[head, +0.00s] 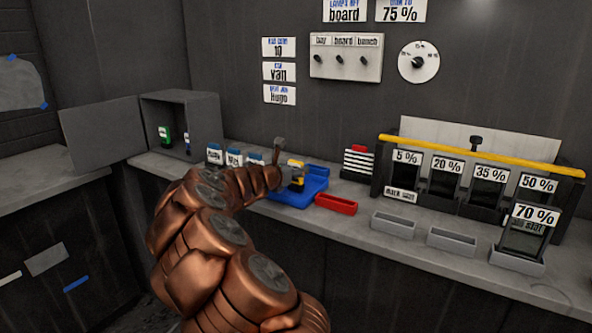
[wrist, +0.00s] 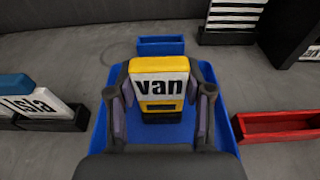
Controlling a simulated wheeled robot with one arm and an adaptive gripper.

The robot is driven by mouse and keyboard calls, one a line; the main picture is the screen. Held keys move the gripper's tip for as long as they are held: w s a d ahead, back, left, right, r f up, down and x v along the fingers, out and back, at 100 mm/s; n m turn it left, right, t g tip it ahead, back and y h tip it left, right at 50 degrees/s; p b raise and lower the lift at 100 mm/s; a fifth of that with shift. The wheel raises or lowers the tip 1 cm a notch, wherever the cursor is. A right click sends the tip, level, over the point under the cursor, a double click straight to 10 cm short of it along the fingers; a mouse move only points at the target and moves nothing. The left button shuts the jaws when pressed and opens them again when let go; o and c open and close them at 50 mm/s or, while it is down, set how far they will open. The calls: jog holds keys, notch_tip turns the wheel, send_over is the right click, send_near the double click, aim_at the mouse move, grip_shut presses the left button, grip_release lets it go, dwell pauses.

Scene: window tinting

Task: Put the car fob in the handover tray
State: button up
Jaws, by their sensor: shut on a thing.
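My gripper (wrist: 163,95) is shut on a yellow and black fob (wrist: 160,109) with a white label reading "van". The fob is upright between the two fingers; in the head view it shows as a small yellow and black block (head: 297,181). A large blue tray (head: 290,198) lies on the bench below the fob, and its blue floor and walls (wrist: 222,119) surround the fob in the wrist view. I cannot tell whether the fob touches the tray floor. No label on the tray is readable.
A small blue bin (wrist: 160,46) stands behind the tray and a red bin (head: 336,204) to its right. Name blocks, one reading "Isla" (wrist: 38,104), stand to the left. An open grey cabinet (head: 182,123) holds a green tag (head: 165,136). Film racks stand right.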

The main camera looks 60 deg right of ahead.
jog(key=shift+f, duration=0.15)
jog(key=o, duration=1.2)
jog(key=shift+a+r, duration=0.2)
jog(key=v, duration=1.1)
jog(key=shift+a+p, duration=0.3)
jog(key=shift+a, duration=0.05)
